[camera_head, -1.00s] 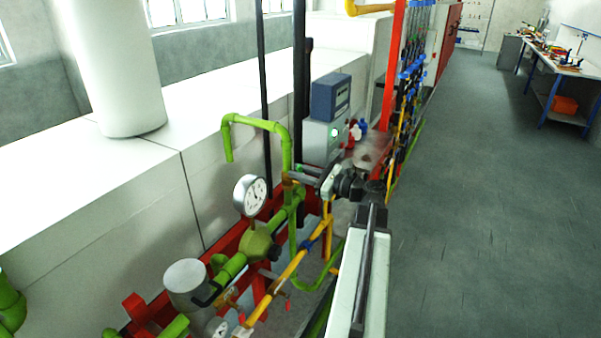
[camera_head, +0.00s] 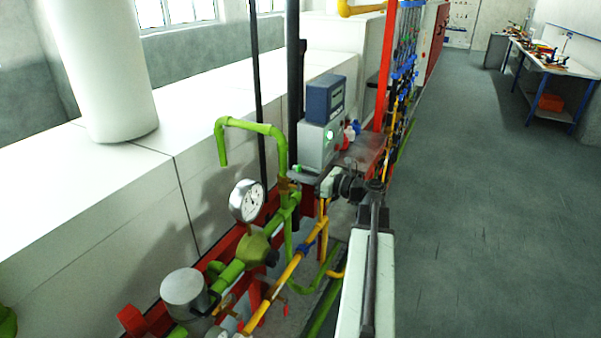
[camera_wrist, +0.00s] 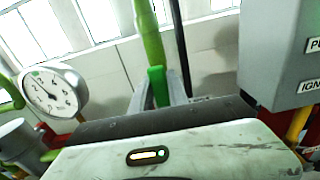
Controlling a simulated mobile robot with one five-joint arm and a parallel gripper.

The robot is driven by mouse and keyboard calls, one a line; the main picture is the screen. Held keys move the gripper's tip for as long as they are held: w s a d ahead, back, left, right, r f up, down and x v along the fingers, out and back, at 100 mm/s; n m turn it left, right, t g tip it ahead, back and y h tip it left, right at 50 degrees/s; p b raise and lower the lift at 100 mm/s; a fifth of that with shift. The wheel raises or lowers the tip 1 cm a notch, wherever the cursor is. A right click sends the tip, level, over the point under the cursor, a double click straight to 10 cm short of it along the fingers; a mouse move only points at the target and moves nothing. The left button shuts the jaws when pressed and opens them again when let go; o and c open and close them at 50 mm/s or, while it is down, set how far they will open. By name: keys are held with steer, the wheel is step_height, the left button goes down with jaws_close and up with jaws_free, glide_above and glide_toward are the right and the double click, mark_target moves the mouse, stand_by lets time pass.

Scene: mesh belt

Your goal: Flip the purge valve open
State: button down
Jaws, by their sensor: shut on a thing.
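The purge valve is on the bent green pipe (camera_head: 279,150), which also shows in the wrist view (camera_wrist: 149,35). A short bright green lever (camera_wrist: 157,86) stands upright in the wrist view, in front of that pipe. My gripper (camera_wrist: 158,92) is shut on this lever, with one grey finger on each side of it. In the head view my gripper (camera_head: 296,177) reaches left to the pipe beside the grey control box.
A round gauge (camera_head: 247,200) stands left of my gripper, also large in the wrist view (camera_wrist: 53,90). The grey control box (camera_head: 319,142) is close on the right. Yellow pipes (camera_head: 290,267) run below. Open floor (camera_head: 470,220) lies to the right.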

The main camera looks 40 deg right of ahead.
steer(key=c, duration=1.3)
jaws_free()
steer(key=shift+d, duration=0.3)
steer(key=shift+a, duration=0.15)
steer(key=shift+w, duration=0.1)
steer(key=v, duration=0.7)
steer(key=shift+s, duration=0.4)
